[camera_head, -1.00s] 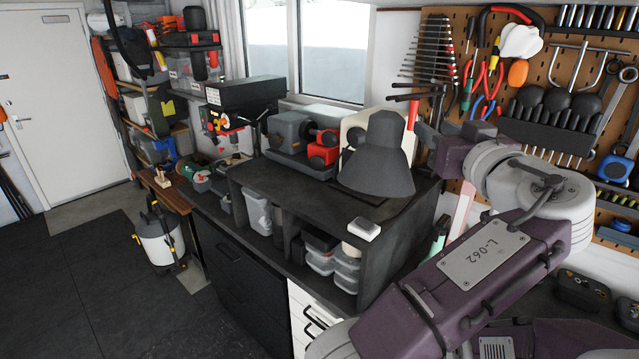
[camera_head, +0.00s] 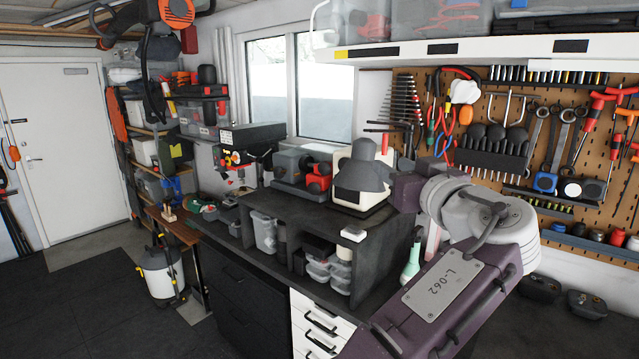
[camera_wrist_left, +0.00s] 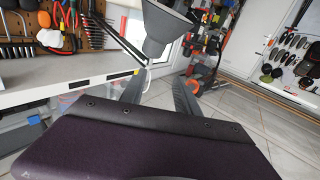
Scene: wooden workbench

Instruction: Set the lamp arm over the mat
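The lamp's grey cone-shaped shade (camera_head: 366,172) hangs above the right part of the dark bench top, in front of a pale box. It also shows at the top of the left wrist view (camera_wrist_left: 168,30). The lamp's jointed arm is mostly hidden, and I cannot make out the mat. My right gripper is out of view.
A white shelf (camera_head: 450,50) with clear bins juts out above the pegboard (camera_head: 420,90). A red and grey machine (camera_head: 317,178) stands left of the shade. The floor at left is open.

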